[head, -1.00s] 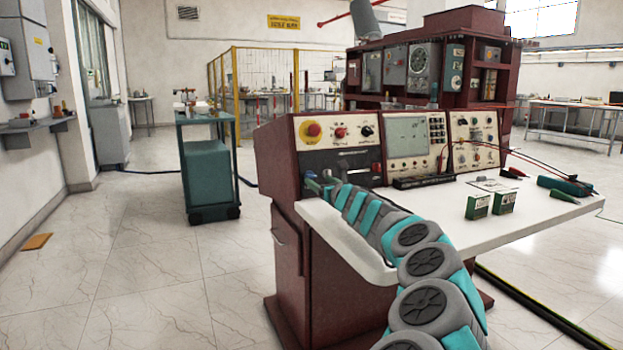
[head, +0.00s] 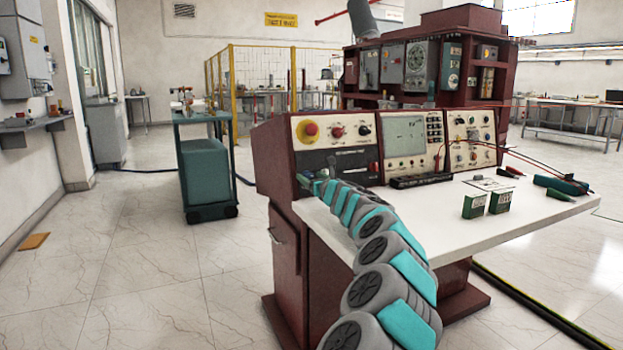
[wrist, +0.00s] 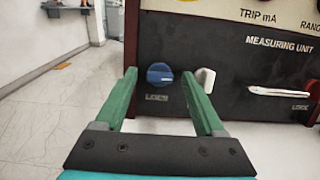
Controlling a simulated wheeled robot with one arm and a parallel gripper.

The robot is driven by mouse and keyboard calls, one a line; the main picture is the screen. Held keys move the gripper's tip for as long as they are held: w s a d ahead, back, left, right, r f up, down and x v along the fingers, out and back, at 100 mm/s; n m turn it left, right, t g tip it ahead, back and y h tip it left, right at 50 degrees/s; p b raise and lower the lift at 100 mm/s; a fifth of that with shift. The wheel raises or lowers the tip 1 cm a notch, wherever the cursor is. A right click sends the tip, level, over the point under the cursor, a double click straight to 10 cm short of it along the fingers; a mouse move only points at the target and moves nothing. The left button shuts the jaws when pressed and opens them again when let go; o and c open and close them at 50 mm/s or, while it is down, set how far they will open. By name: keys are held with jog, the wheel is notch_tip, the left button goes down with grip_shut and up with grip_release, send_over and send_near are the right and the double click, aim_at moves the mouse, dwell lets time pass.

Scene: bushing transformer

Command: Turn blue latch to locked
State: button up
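The blue latch (wrist: 160,73) is a round blue knob on the black panel (wrist: 225,45), with a pale mark toward its right side. Gaps show between the knob and both fingers; I cannot tell how far the tips are from the panel. In the head view my arm reaches the lower left of the console (head: 278,160), and the latch is hard to make out there.
A white switch (wrist: 205,79) stands close to my right finger. A white handle (wrist: 280,92) lies farther right on the panel. The white worktop (head: 400,215) under my arm holds two green boxes (head: 474,205). Open floor lies left of the console.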

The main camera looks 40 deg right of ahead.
grip_shut()
dwell(0.3)
jog(key=shift+n, duration=0.5)
jog(key=n, duration=0.2)
jog(key=n+y, duration=0.1)
jog(key=n, duration=0.1)
jog(key=shift+d+y+p, duration=0.1)
jog(key=shift+y+p, duration=0.2)
jog(key=shift+p, duration=0.1)
jog(key=n, duration=0.2)
jog(key=n+y, duration=0.1)
jog(key=n, duration=0.2)
jog(key=shift+n+y, duration=0.3)
jog(key=n+g+y, duration=0.1)
jog(key=n, duration=0.4)
jog(key=shift+d+b, duration=0.1)
jog(key=shift+b, duration=0.2)
jog(key=n+g, duration=0.1)
jog(key=n, duration=0.3)
jog(key=shift+n, duration=0.4)
